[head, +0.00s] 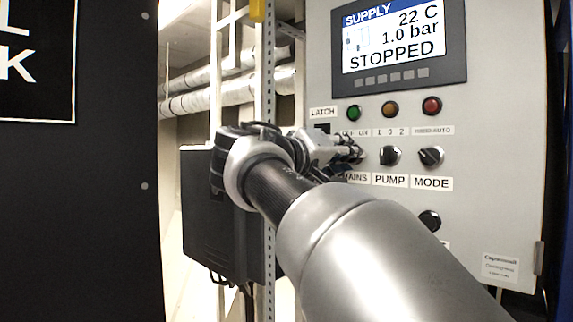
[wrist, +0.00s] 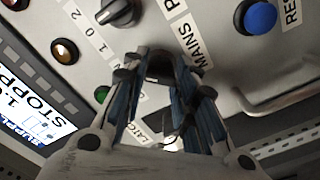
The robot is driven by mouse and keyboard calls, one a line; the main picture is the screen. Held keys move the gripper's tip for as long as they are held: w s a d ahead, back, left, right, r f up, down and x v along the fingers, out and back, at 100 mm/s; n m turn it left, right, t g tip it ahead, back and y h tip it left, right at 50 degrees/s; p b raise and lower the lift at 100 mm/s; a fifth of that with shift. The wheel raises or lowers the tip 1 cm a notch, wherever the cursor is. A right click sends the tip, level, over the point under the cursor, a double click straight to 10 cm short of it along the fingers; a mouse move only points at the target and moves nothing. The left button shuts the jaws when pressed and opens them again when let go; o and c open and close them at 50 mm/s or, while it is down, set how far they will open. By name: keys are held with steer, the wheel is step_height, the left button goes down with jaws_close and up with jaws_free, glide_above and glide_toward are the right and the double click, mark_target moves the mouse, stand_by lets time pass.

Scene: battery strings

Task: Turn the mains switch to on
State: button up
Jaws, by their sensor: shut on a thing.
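The mains switch (wrist: 160,68) is a dark knob on the grey panel, beside the MAINS label (wrist: 200,48) in the wrist view. My gripper (wrist: 160,76) is shut on this knob, with a fingertip on either side of it. In the head view my gripper (head: 352,153) reaches the panel from the left, above the partly covered MAINS label (head: 356,177). The fingers and arm hide the knob there, so I cannot tell which way it points. The OFF ON marking (head: 357,133) is partly covered.
The pump knob (head: 390,156) and mode knob (head: 431,156) sit close to the right. Green (head: 354,112), amber (head: 390,109) and red (head: 432,106) lamps are above, under a screen (head: 400,45) reading STOPPED. A blue button (wrist: 261,16) and a handle (wrist: 275,97) show in the wrist view.

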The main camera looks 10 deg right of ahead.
stand_by(0.4)
steer(key=o, duration=1)
steer(key=shift+o, duration=0.2)
steer(key=v, duration=1.2)
